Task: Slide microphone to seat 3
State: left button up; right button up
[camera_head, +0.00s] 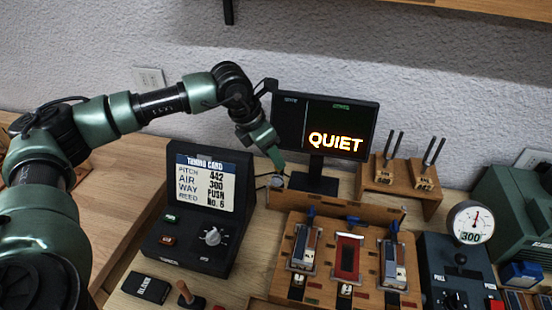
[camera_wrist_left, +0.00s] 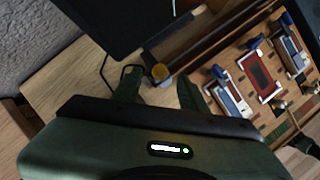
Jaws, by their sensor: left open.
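A small round piece with an amber top (camera_wrist_left: 160,74), which looks like the microphone, stands at the left end of a wooden rail in the left wrist view; a thin cable loops beside it. In the head view it is a small grey round piece (camera_head: 277,182). My left gripper (camera_wrist_left: 161,92) is open, with its fingers on either side of the piece; I cannot tell whether they touch it. In the head view the left gripper (camera_head: 276,160) points down at it, left of the monitor stand. Seat numbers are not readable.
A monitor (camera_head: 328,110) reading QUIET stands behind the rail (camera_head: 345,206). A wooden board with several coloured modules (camera_head: 347,257) lies in front. A black tuning card console (camera_head: 200,205) is left, a dial gauge (camera_head: 471,222) right. A fork stand (camera_head: 400,177) stands right of the monitor.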

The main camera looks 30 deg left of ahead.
aim_at(279, 177)
pick_arm(q)
jog(key=shift+x, duration=1.5)
grip_shut()
